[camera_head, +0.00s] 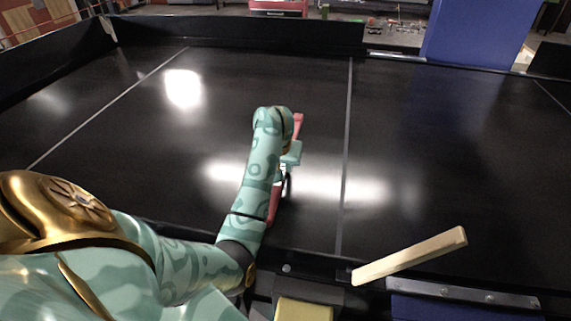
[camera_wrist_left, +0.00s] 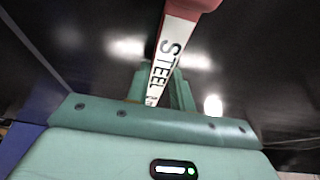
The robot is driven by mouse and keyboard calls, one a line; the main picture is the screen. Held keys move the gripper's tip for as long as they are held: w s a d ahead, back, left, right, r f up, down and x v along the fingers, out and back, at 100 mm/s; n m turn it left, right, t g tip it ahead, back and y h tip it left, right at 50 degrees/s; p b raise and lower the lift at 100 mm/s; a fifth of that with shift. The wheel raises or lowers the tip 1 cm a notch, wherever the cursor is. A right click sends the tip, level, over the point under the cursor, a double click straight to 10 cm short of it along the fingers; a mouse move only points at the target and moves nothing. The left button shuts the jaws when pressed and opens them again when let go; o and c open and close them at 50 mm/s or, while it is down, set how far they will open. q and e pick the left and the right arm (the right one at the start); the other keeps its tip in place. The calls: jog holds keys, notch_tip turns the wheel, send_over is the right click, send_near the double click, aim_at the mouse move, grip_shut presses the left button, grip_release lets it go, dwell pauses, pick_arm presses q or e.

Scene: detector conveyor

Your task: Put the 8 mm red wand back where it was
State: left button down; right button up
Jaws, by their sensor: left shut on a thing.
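My left gripper (camera_head: 287,172) is shut on a red wand with a white label, above the black conveyor belt. The red wand (camera_head: 298,122) shows past my forearm at its far end, and its near red part (camera_head: 273,205) shows beside the arm. The size marking is not readable. My right gripper is not in view.
The black belt (camera_head: 130,130) is broad and bare, with thin pale lines across it and dark side walls (camera_head: 240,30). A pale beige bar (camera_head: 410,257) lies tilted at the near right edge. A blue panel (camera_head: 475,30) stands at the back right.

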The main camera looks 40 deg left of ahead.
pick_arm(q)
jog(key=shift+w, duration=0.15)
jog(key=shift+s+a, duration=0.2)
jog(key=shift+s+a+f, duration=0.1)
jog(key=c, duration=1.4)
grip_release()
jog(key=shift+o, duration=1)
jog(key=shift+w, duration=0.2)
jog(key=shift+s+r, duration=0.15)
jog(key=shift+r, duration=0.2)
jog(key=p+v, duration=0.3)
jog(key=v, duration=0.8)
jog(key=shift+s+r, duration=0.15)
jog(key=shift+r, duration=0.1)
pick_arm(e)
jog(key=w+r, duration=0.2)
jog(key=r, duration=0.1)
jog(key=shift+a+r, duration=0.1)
